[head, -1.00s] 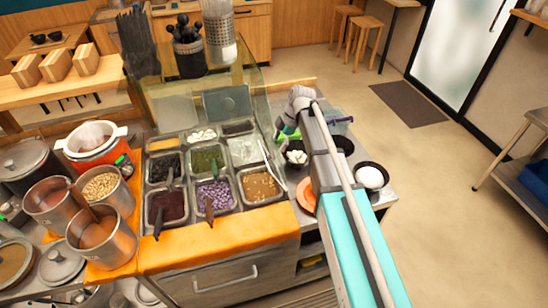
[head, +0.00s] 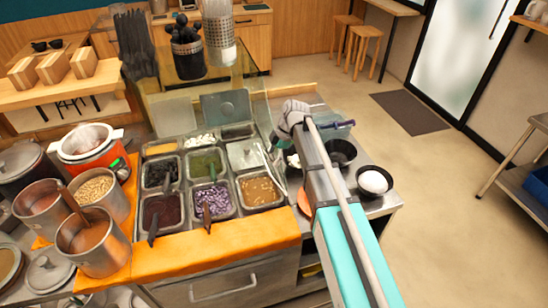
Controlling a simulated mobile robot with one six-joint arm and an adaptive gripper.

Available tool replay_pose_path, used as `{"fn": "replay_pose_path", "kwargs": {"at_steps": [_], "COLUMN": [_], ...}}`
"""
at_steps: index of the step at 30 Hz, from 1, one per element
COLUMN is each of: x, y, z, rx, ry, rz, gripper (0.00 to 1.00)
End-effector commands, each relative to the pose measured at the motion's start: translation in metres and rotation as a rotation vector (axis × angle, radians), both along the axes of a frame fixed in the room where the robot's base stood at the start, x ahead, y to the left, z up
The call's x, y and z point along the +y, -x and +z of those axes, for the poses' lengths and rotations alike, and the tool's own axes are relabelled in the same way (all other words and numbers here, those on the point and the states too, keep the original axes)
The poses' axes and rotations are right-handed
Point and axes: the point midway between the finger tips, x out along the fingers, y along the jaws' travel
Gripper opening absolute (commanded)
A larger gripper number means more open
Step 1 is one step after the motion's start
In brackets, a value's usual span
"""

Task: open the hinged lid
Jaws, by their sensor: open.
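The topping station holds several metal pans in rows. One pan at its right back has a flat pale cover (head: 245,154), lying down, with a thin white rod along its right edge. A grey panel with a round mark (head: 225,107) stands upright behind the pans. I cannot tell for sure which of these is the hinged lid. My gripper (head: 287,128) is at the end of my arm, just right of and beyond the pale cover. Its fingers are mostly hidden behind my own wrist, and I see nothing held. Contact with the cover cannot be made out.
A black bowl with a white egg-like thing (head: 374,181) and another dark bowl (head: 341,152) stand right of my arm. A teal-tinted container (head: 338,129) is behind them. Steel pots (head: 95,240) crowd the left. The floor at right is open.

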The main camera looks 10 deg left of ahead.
Motion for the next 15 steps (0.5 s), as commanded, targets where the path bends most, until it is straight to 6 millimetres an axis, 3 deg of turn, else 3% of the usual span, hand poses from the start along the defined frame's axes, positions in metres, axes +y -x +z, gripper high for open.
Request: {"fn": "replay_pose_path", "kwargs": {"at_steps": [4,5,15], "x": [-0.0001,-0.0001,-0.0002], "y": [0.0000,0.0000,-0.0001], "z": [0.0002,0.0002,0.0001], "rx": [0.000,0.000,0.000], "ry": [0.000,0.000,0.000], "rz": [0.000,0.000,0.000], "gripper": [0.81,0.77,0.14]}}
